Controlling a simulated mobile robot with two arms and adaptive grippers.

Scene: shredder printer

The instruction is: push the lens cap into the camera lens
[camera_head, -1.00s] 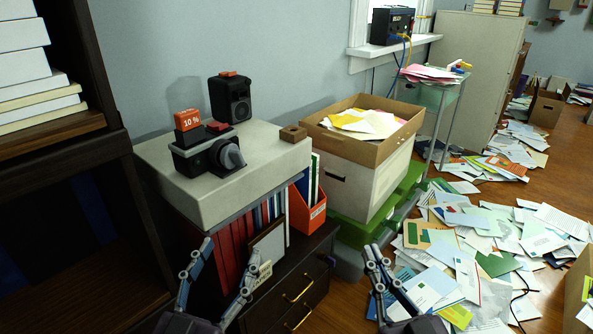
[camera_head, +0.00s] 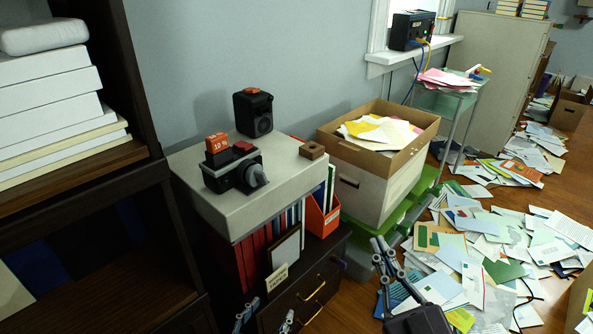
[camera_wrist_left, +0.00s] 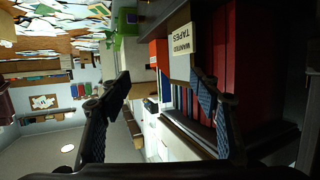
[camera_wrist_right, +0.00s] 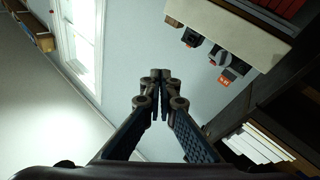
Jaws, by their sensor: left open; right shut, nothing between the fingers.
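The black camera (camera_head: 222,180) stands on the pale box top, its lens toward the right front. A grey round piece, seemingly the lens cap (camera_head: 260,176), sits tilted at the front of the lens; I cannot tell how far in it is. My left gripper (camera_head: 264,316) is open and empty at the bottom edge, below and in front of the camera. In the left wrist view its spread fingers (camera_wrist_left: 165,88) face the shelf. My right gripper (camera_head: 382,260) is shut and empty, right of the drawers; its fingertips (camera_wrist_right: 160,75) meet in the right wrist view, with the camera (camera_wrist_right: 218,54) beyond.
A black speaker (camera_head: 253,112) and a small brown block (camera_head: 312,150) share the box top (camera_head: 285,178). An orange "10%" block (camera_head: 217,142) sits on the camera. A dark shelf (camera_head: 148,190) stands left; a paper-filled carton (camera_head: 372,190) stands right. Papers cover the floor.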

